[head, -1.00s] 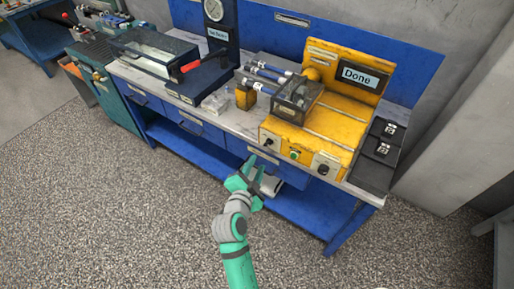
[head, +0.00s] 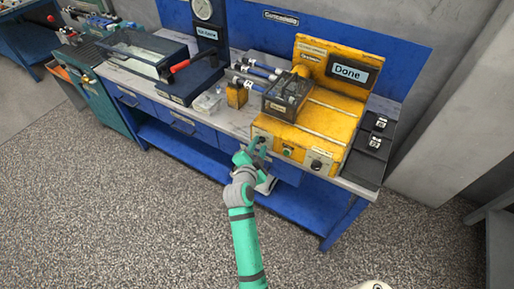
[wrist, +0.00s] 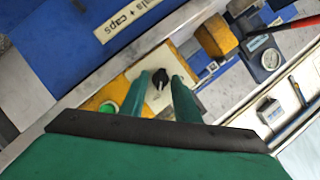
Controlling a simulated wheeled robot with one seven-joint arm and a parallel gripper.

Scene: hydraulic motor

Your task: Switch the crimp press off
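The yellow crimp press (head: 318,118) stands on the right part of the blue bench, and its screen (head: 350,72) reads "Done". Its front has a white plate at the left with a black knob (wrist: 160,78), a green button (head: 287,152), and a second knob plate (head: 317,164) at the right. My green gripper (head: 258,143) is at the left plate. In the wrist view the two fingers (wrist: 163,82) stand apart on either side of the black knob, with a visible gap. The exact fingertip depth is hard to tell.
A yellow block (head: 236,96) and a clear small tray (head: 207,103) lie left of the press. A black lever press with a red handle (head: 180,66) stands farther left. Dark trays (head: 371,145) are at the right. The floor in front is clear.

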